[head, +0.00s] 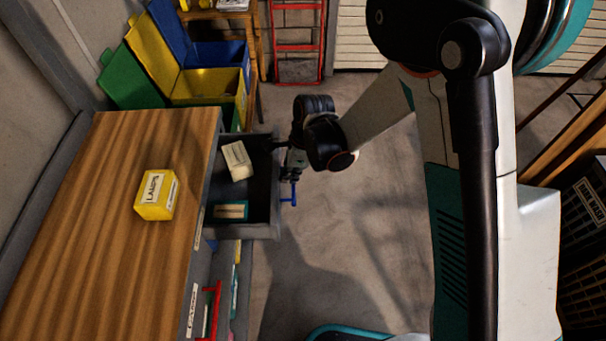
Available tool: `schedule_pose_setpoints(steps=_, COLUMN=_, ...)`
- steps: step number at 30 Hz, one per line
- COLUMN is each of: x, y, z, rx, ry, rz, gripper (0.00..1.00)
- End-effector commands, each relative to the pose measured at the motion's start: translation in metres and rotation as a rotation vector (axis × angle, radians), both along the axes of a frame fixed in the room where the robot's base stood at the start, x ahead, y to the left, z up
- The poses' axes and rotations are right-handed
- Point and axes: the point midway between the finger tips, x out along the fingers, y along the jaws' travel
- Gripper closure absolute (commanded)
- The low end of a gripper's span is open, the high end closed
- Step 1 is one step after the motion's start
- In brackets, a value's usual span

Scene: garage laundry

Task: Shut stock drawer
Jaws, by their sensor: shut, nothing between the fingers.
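The stock drawer (258,205) is pulled out to the right from the wooden-topped cabinet (120,240). It is dark grey and holds a cream box (238,160) at the back and a teal-and-tan box (230,210) nearer the front. A blue handle (293,194) stands at the drawer's outer right face. My gripper (289,176) is shut and empty beside the drawer's outer face, near the handle. I cannot tell whether it touches the handle or the drawer front, since the dark arm parts hide that spot.
A yellow labelled box (157,195) sits on the cabinet top. A red handle (213,310) shows lower on the cabinet. Green, yellow and blue bins (205,85) stand behind it. A red ladder (297,40) leans at the back. Open concrete floor (340,250) lies right of the drawer.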

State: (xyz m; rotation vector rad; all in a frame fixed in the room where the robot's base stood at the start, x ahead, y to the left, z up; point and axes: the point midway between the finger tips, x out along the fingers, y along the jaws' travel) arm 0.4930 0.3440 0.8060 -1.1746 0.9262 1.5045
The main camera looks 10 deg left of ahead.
Motion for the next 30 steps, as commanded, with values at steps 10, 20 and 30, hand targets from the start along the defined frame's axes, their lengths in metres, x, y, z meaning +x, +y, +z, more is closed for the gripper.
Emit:
schedule_pose_setpoints(steps=10, x=-0.022, y=0.09, z=-0.001, rx=0.0, ry=0.0, rz=0.006, gripper=1.0)
schedule_pose_setpoints(steps=20, x=-0.037, y=0.153, z=0.0, rx=0.001, ry=0.0, rz=0.003, gripper=1.0)
schedule_pose_setpoints(steps=30, x=-0.042, y=0.177, z=0.0, rx=0.001, ry=0.0, rz=0.0, gripper=1.0)
